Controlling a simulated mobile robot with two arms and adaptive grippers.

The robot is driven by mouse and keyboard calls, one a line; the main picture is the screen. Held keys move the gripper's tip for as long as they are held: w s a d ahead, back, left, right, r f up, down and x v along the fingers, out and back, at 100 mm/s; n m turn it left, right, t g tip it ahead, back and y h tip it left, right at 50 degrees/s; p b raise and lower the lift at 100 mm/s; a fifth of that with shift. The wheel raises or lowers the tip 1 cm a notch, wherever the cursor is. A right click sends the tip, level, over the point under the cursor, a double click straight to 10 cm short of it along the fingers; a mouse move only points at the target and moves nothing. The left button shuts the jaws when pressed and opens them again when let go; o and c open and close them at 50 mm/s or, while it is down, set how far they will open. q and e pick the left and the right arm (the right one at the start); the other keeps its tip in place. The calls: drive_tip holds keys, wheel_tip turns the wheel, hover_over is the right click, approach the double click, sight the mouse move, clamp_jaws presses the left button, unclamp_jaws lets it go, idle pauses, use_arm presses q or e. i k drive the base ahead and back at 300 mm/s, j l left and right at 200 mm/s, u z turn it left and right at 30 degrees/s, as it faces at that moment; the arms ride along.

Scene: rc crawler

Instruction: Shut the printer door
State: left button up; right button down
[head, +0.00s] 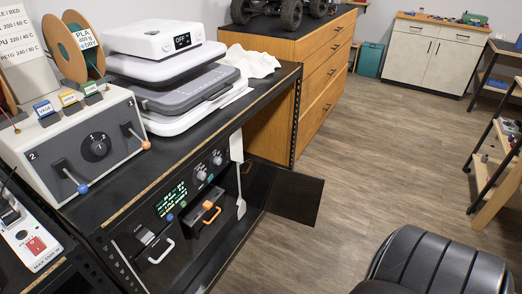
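A dark, flat panel (291,196) that looks like the printer door stands open, swung out to the right from the black unit under the bench top. The unit's front carries a lit green display (173,197) and several knobs (201,174). Its inside shows below the display, mostly dark. Neither of my grippers is in view.
A black padded seat (435,262) stands at the bottom right. A white scraper-like tool (239,180) hangs at the opening's right side. A grey control box (90,140) and white press-like machine (165,75) stand on the bench. The wooden floor (370,165) beyond the panel is clear.

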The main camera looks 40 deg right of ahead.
sight(295, 196)
drive_tip(key=l+u, duration=0.3)
drive_tip(key=u, duration=0.15)
drive_tip(key=l+u, duration=0.55)
drive_tip(key=l, duration=0.3)
drive_tip(key=k+l+u, duration=0.1)
drive_tip(key=l, duration=0.3)
drive_tip(key=k+l+u, duration=0.1)
drive_tip(key=l, duration=0.25)
drive_tip(key=k+l+u, duration=0.15)
drive_tip(key=l, duration=0.25)
drive_tip(key=k+l+u, duration=0.1)
drive_tip(key=l, duration=0.3)
drive_tip(key=k+l+u, duration=0.1)
drive_tip(key=l, duration=0.25)
drive_tip(key=k+l, duration=0.15)
drive_tip(key=l, duration=0.2)
drive_tip(key=k+l, duration=0.1)
drive_tip(key=l, duration=0.25)
drive_tip(key=k+l, duration=0.15)
drive_tip(key=l, duration=0.2)
drive_tip(key=k+l, duration=0.15)
drive_tip(key=l, duration=0.2)
drive_tip(key=k+l, duration=0.15)
drive_tip(key=l, duration=0.2)
drive_tip(key=k+l, duration=0.1)
drive_tip(key=l, duration=0.25)
